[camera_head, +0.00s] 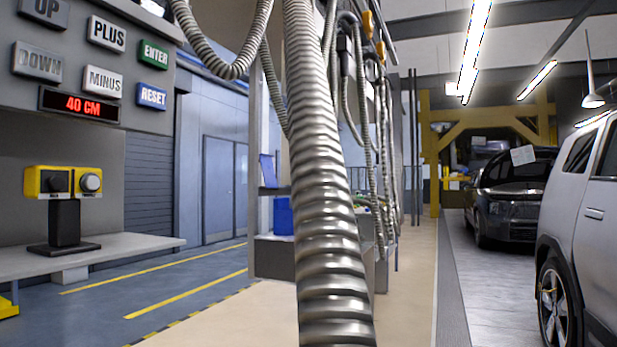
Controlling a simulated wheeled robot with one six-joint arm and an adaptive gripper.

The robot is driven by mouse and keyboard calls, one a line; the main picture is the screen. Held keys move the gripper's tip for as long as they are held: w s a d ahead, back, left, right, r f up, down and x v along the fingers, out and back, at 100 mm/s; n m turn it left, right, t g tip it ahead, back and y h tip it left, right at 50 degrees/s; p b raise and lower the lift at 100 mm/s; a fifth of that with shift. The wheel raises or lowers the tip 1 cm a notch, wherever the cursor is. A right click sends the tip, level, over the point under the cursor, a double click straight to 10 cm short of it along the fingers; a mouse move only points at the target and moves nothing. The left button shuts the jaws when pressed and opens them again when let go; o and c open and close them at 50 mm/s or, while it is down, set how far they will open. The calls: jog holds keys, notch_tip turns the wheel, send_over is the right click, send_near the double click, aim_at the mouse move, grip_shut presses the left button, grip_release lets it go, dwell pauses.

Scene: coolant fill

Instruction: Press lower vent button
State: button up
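No button labelled for a vent can be read. A grey wall panel at the upper left carries buttons marked UP (45,11), DOWN (38,63), PLUS (107,34), MINUS (103,81), ENTER (153,54) and RESET (152,95). A red display (80,104) below them reads 40 CM. My gripper is not in view.
A thick ribbed metal hose (325,200) hangs close in front, hiding the middle. The yellow box stands on a grey shelf (120,244). Thinner hoses (383,150) hang behind. A silver car (590,220) and a dark car (512,200) stand right. Floor at lower left is mostly clear.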

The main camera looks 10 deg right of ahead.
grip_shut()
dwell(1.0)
